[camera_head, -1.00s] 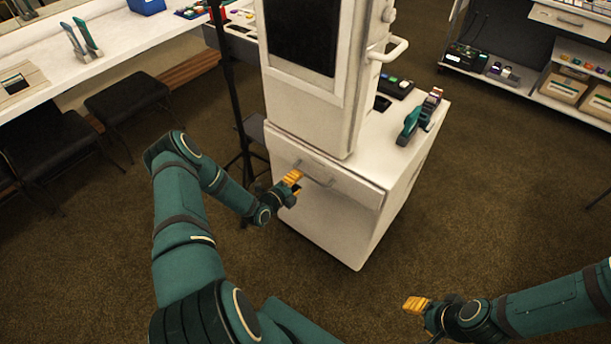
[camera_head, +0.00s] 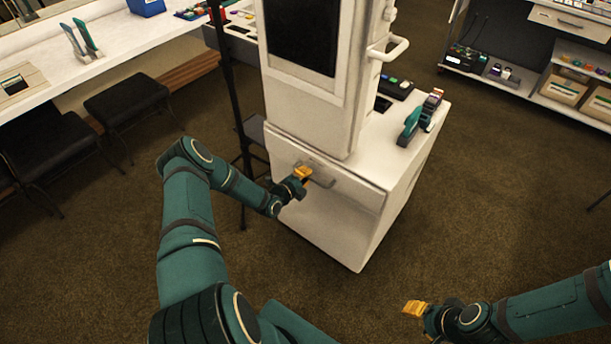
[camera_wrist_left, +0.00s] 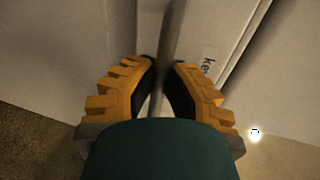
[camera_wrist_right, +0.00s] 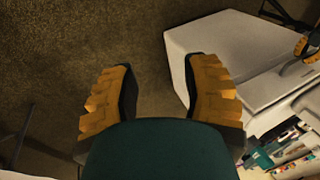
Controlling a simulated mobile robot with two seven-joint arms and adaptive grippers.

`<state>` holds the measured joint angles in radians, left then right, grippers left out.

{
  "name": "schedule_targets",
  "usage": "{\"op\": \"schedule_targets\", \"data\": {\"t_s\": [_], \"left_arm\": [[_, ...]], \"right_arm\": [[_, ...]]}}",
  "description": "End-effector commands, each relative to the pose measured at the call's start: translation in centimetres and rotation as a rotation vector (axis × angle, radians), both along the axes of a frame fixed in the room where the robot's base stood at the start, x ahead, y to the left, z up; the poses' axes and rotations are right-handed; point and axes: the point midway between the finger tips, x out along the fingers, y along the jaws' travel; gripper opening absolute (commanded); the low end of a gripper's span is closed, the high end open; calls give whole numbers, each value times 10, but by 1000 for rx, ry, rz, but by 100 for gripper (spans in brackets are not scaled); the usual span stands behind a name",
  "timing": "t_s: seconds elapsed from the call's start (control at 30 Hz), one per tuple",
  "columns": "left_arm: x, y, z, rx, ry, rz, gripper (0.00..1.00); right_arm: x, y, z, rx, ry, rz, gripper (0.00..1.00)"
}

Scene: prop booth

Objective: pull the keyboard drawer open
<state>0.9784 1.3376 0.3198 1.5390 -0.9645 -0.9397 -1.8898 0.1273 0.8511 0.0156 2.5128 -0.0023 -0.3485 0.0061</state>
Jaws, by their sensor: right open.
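The keyboard drawer (camera_head: 355,187) is the upper front panel of the white cabinet, and its front looks flush with the cabinet. A grey bar handle (camera_head: 325,180) runs across it. My left gripper (camera_head: 303,172) is at the left part of this handle. In the left wrist view, the handle bar (camera_wrist_left: 172,45) passes between the two close-set fingers of my left gripper (camera_wrist_left: 165,68), which look shut on it. A partly hidden label (camera_wrist_left: 208,62) beginning "ke" shows beside the bar. My right gripper (camera_head: 416,308) is open and empty, low at the right, away from the cabinet (camera_wrist_right: 225,45).
A kiosk with a dark screen (camera_head: 301,35) stands on the cabinet (camera_head: 330,228). A black stand pole (camera_head: 229,90) is close left of it. Black stools (camera_head: 127,98) stand under the left counter (camera_head: 125,40). The carpet (camera_head: 480,190) right of the cabinet is clear.

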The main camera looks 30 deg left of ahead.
Motion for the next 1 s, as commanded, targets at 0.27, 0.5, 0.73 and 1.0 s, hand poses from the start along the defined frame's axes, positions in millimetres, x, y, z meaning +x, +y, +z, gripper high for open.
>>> {"op": "schedule_targets", "data": {"t_s": [0.27,0.5,0.73,1.0], "left_arm": [[-15,1,1,0,3,0,0],[-70,6,2,-1,6,0,0],[-131,10,1,-2,5,0,0],[-176,14,0,-2,3,1,0]], "right_arm": [[1,0,5,0,-2,-2,47],[5,-1,19,-2,-12,-9,47],[9,-1,28,-4,-20,-15,47],[11,-2,32,-5,-23,-19,47]]}}
